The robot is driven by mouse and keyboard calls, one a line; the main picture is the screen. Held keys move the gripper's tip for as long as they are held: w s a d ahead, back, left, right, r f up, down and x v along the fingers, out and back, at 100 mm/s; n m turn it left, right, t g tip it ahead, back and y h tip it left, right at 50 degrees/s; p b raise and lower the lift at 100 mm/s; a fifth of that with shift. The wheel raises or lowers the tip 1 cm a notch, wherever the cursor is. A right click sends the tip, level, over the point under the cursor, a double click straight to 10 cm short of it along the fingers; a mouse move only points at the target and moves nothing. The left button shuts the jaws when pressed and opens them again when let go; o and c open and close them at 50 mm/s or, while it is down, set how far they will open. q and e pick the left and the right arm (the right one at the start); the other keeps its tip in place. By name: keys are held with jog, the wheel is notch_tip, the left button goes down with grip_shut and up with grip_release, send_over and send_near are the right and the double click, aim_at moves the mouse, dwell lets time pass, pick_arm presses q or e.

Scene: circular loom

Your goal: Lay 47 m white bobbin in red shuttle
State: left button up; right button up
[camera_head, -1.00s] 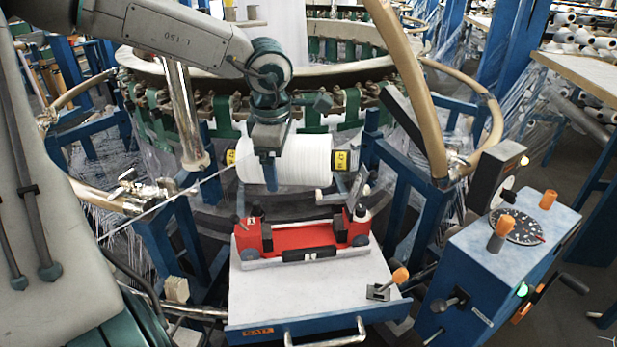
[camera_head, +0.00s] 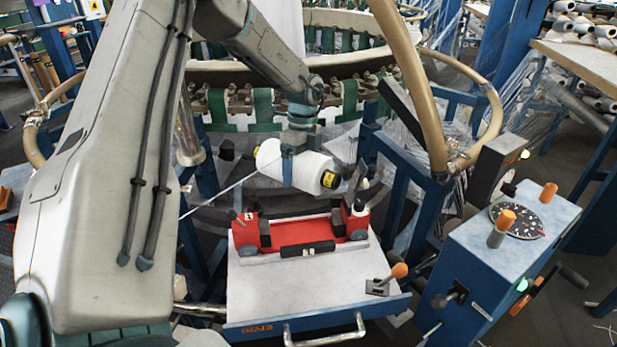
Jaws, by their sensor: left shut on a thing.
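The white bobbin (camera_head: 309,172) has black and yellow end caps and hangs tilted, its right end lower, above and behind the red shuttle. My left gripper (camera_head: 287,170) is shut on the bobbin around its middle. The red shuttle (camera_head: 283,236) lies on a light grey tray table (camera_head: 350,291), with dark holders standing at both ends and an open space between them. The bobbin is apart from the shuttle. The writing on the bobbin's cap is too small to read. My right gripper does not show.
A blue control box (camera_head: 490,265) with orange knobs and a dial stands to the right. A small orange-tipped lever (camera_head: 398,271) sits on the tray's right side. The loom ring with green straps (camera_head: 264,108) lies behind. A tan curved tube (camera_head: 410,80) rises behind right.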

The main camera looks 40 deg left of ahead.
aim_at(308, 234)
pick_arm(q)
jog(key=w+f+n, duration=0.1)
jog(key=n, duration=0.1)
jog(key=f+n, duration=0.1)
jog(key=n, duration=0.1)
jog(key=w+f+n+t+h, duration=0.1)
jog(key=n, duration=0.1)
jog(key=shift+w+a+f+n, duration=0.2)
jog(key=shift+w+f+n, duration=0.1)
jog(key=shift+w+f, duration=0.1)
notch_tip(308, 234, down, 10)
jog(key=n+b, duration=0.2)
jog(key=b, duration=0.2)
jog(key=shift+w+r, duration=0.25)
jog(key=shift+w, duration=0.1)
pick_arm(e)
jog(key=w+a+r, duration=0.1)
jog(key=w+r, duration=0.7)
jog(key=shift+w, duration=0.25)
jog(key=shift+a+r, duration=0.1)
pick_arm(q)
jog(key=shift+s+b, duration=0.15)
jog(key=shift+b, duration=0.2)
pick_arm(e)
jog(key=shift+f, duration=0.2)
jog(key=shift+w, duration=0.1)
pick_arm(q)
jog(key=shift+f, duration=0.1)
